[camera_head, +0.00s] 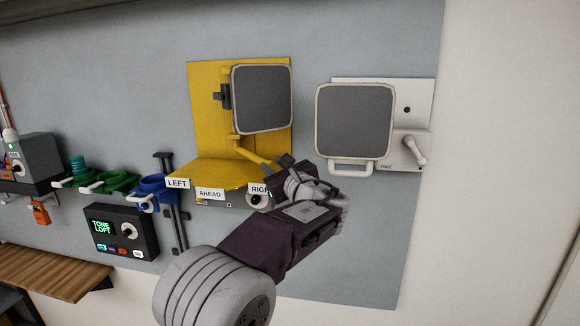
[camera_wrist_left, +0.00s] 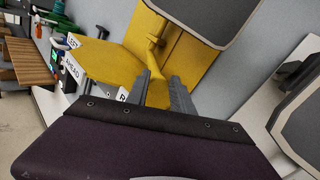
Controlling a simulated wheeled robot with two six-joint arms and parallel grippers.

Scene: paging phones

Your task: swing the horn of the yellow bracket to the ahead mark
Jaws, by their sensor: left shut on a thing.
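The yellow bracket (camera_head: 208,110) is on the grey-blue wall panel, with a dark square-faced horn (camera_head: 262,99) on its post. A yellow handle arm (camera_head: 252,152) runs from the post down and to the right, toward the RIGHT label (camera_head: 259,189). The bracket's shelf bears LEFT (camera_head: 177,183) and AHEAD (camera_head: 210,194) labels along its front edge. My left gripper (camera_head: 284,170) is shut on the handle's outer end, above the RIGHT label, which it partly covers. In the left wrist view the fingers (camera_wrist_left: 158,82) are at the handle, whose gripped end is hidden. My right gripper is not in view.
A white bracket with a second square-faced horn (camera_head: 354,122) stands close to the right. A black TONE LOFT box (camera_head: 122,232), blue and green holders (camera_head: 117,181) and a grey box (camera_head: 36,159) are to the left. A wooden shelf (camera_head: 50,274) is at lower left.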

